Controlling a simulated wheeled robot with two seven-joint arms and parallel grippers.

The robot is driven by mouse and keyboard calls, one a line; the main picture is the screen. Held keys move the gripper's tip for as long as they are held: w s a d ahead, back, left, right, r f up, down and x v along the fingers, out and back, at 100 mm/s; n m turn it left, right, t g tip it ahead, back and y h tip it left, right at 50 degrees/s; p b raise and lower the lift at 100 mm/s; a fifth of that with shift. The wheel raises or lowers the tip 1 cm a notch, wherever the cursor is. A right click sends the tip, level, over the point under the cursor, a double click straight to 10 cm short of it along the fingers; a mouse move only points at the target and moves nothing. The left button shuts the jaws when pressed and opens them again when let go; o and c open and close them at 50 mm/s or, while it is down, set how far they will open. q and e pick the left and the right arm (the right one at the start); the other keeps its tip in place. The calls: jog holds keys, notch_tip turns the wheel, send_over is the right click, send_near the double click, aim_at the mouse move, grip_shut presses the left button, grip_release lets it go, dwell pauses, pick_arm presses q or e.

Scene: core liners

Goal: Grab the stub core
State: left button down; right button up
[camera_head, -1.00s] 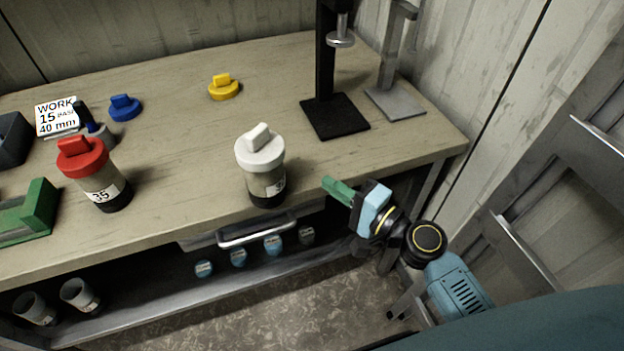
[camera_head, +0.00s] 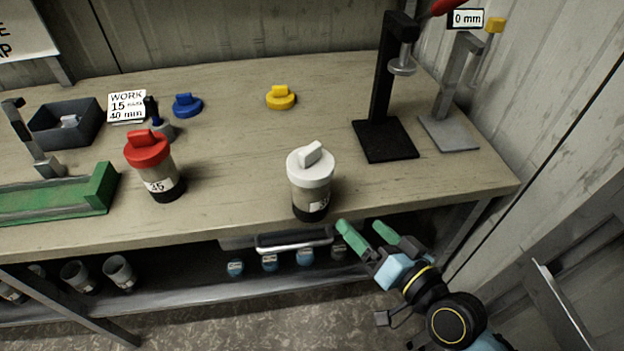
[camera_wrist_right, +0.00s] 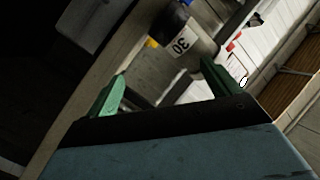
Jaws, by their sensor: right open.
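A clear core liner with a white cap (camera_head: 311,180) and a dark base stands upright near the table's front edge. The right wrist view shows a liner labelled 30 (camera_wrist_right: 184,43) ahead of the fingers. A red-capped liner labelled 35 (camera_head: 157,172) stands upright to the left. I cannot tell which piece is the stub core. My right gripper (camera_head: 362,229) is open and empty, with green fingers, just in front of the table edge and right of the white-capped liner. It also shows in the wrist view (camera_wrist_right: 165,82). My left gripper is not in view.
A black press stand (camera_head: 386,140) and a grey gauge stand (camera_head: 449,133) are at the back right. Yellow (camera_head: 281,97) and blue (camera_head: 187,105) caps lie behind the liners. A green trough (camera_head: 60,200) lies left. Cups (camera_head: 119,271) and small blue-ended pieces (camera_head: 270,262) are under the tabletop.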

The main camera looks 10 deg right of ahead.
aim_at(320, 187)
jog(key=s+a+r+n+t+p, duration=0.1)
jog(key=s+a+r+n+p, duration=0.1)
jog(key=a+r+n, duration=0.35)
jog(key=shift+n, duration=0.75)
jog(key=x, duration=0.2)
jog(key=d+x, duration=0.1)
jog(key=x, duration=0.1)
jog(key=b+x, duration=0.1)
jog(key=x, duration=0.2)
jog(key=shift+w+d+r, duration=0.2)
jog(key=shift+w, duration=0.1)
jog(key=shift+x, duration=2.75)
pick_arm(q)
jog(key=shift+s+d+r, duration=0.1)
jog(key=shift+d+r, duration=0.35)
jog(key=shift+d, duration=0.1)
pick_arm(e)
jog(key=shift+c, duration=0.2)
jog(key=c, duration=1.4)
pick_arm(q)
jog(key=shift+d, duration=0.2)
pick_arm(e)
jog(key=shift+r, duration=0.25)
jog(key=shift+c, duration=0.5)
